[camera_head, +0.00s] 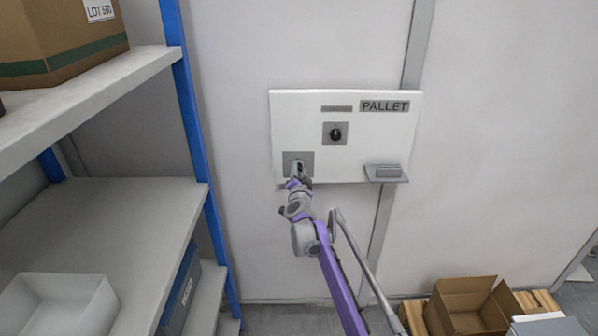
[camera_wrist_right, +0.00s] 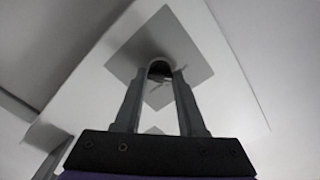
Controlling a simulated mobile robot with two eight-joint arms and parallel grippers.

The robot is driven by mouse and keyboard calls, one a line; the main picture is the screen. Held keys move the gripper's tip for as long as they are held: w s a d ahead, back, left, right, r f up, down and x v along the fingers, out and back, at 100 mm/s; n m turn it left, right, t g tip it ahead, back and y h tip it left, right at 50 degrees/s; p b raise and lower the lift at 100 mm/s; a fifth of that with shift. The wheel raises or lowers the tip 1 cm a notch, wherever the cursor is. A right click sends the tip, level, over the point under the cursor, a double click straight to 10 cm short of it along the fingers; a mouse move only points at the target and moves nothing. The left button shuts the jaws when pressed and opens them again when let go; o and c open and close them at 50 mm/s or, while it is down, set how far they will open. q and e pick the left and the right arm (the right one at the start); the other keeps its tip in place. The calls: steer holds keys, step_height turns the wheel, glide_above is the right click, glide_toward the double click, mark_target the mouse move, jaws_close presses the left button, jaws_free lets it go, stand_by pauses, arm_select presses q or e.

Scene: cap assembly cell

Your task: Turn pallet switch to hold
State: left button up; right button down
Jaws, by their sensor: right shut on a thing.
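A white panel (camera_head: 300,115) labelled PALLET is on the wall in the head view. A black round knob (camera_head: 336,134) sits on a grey square plate in its middle. A second grey square plate (camera_head: 291,158) is at its lower left. My right gripper (camera_head: 299,170) is at that lower plate. In the right wrist view, my right gripper (camera_wrist_right: 159,75) is shut on a dark switch knob (camera_wrist_right: 160,69) in front of the grey plate (camera_wrist_right: 187,50). The fingers partly hide this knob, and its setting cannot be read. My left gripper is not in view.
A grey box-like fitting (camera_head: 386,172) sticks out at the panel's lower right. A blue-framed shelf (camera_head: 105,190) with a white bin (camera_head: 60,305) and a carton (camera_head: 60,40) stands at left. An open cardboard box (camera_head: 466,305) is at lower right.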

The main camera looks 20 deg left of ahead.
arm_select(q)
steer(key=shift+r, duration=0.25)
arm_select(e)
steer(key=shift+m, duration=0.3)
steer(key=m+p, duration=0.1)
steer(key=m, duration=0.2)
steer(key=shift+r+m+p, duration=0.1)
steer(key=shift+m+p, duration=0.2)
steer(key=shift+p, duration=0.05)
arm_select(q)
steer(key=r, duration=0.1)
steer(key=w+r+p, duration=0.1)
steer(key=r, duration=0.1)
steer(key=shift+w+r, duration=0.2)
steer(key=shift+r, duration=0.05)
arm_select(e)
steer(key=m, duration=0.4)
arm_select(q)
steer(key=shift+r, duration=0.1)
arm_select(e)
steer(key=shift+m, duration=0.3)
steer(key=shift+c, duration=2.4)
jaws_free()
steer(key=shift+f, duration=0.2)
